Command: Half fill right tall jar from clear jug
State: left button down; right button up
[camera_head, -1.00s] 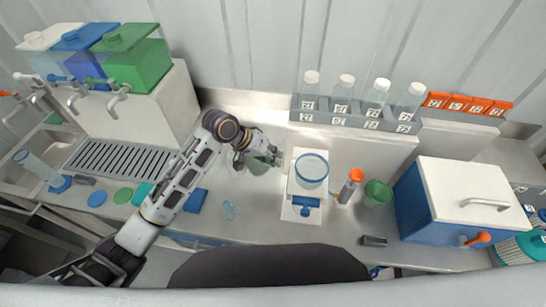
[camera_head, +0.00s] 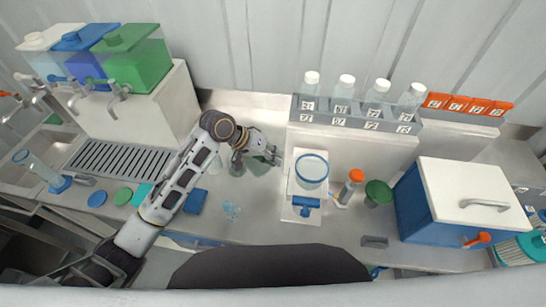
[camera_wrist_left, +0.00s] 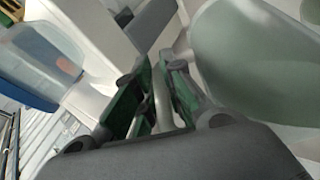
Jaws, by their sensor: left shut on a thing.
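My left gripper (camera_head: 270,155) is over the middle of the worktop. In the wrist view its green-edged fingers (camera_wrist_left: 158,98) are shut around a pale handle-like bar. A large, see-through, grey-green vessel (camera_wrist_left: 255,62), which looks like the clear jug, fills the right side there. In the head view it is mostly hidden by the hand. A clear jar with a blue rim (camera_head: 312,168) stands on a white stand just right of the gripper. It also shows in the wrist view (camera_wrist_left: 42,58). I cannot tell which vessel is the right tall jar. My right gripper is not seen.
A rack (camera_head: 352,120) of several white-capped bottles stands behind. An orange-capped bottle (camera_head: 349,188), a green-topped cup (camera_head: 379,192) and a blue-and-white cooler (camera_head: 455,200) are at right. Worktop front centre is mostly clear.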

pick_arm(q)
jog(key=shift+w+a+r+g+h, duration=0.15)
jog(key=shift+r+g+h, duration=0.15)
jog(key=shift+r+h, duration=0.4)
dwell(1.1)
jog(key=shift+w+a+r+n+g+h, duration=0.1)
jog(key=shift+a+r+n+g+h, duration=0.15)
jog(key=shift+h, duration=0.35)
jog(key=shift+w+a+r+n+g+h, duration=0.15)
jog(key=shift+a+r+n+h, duration=0.1)
jog(key=shift+h, duration=0.35)
dwell(3.3)
jog(key=shift+s, duration=0.1)
jog(key=t+y, duration=0.1)
jog(key=y, duration=0.1)
jog(key=f+m+y, duration=0.1)
jog(key=y, duration=0.2)
jog(key=shift+f+t, duration=0.1)
jog(key=shift+t, duration=0.3)
jog(key=shift+a+f+m+t+y, duration=0.1)
jog(key=shift+f+m+t+y, duration=0.2)
jog(key=shift+y, duration=0.5)
jog(key=shift+f+m+t+y, duration=0.15)
jog(key=shift+t+y, duration=0.3)
jog(key=shift+y, duration=0.35)
jog(key=shift+a+f+m+t+y, duration=0.1)
jog(key=shift+f+m+t+y, duration=0.2)
jog(key=shift+y, duration=0.5)
